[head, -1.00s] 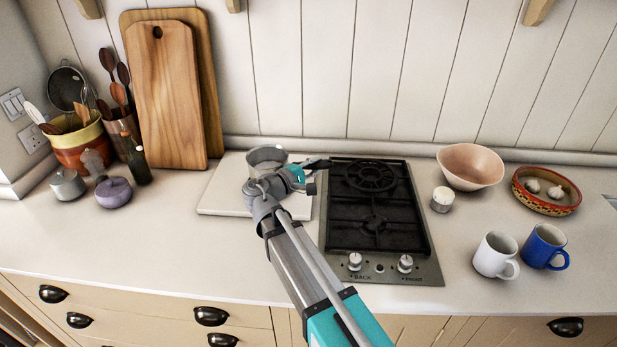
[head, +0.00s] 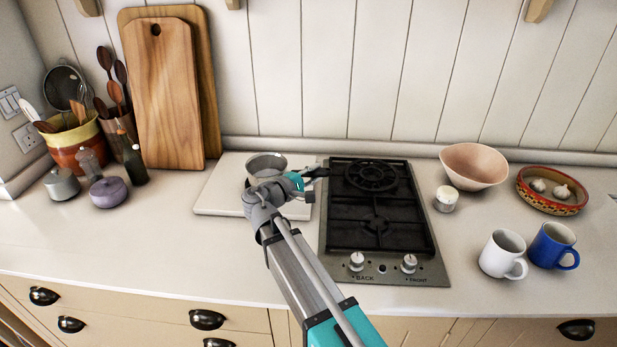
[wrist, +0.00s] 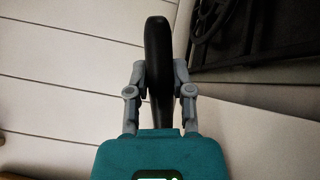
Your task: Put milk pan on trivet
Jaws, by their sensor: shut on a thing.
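The grey metal milk pan (head: 266,163) is over the white slab left of the hob, upright as far as I can see. My arm hides its lower part, so I cannot tell whether it touches the slab. Its black handle (head: 316,172) points right, toward the hob. My gripper (head: 298,183) is shut on this handle; in the wrist view the dark handle (wrist: 157,50) stands between both fingers (wrist: 158,80). A round black trivet-like grate (head: 370,175) lies over the back burner of the hob, with nothing on it.
The white slab (head: 222,192) lies beside the hob (head: 340,262). Right of the hob are a small white jar (head: 446,200), a pink bowl (head: 473,166), a patterned dish with garlic (head: 550,205), and white and blue mugs (head: 502,254). Wooden boards (head: 165,95) lean at left.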

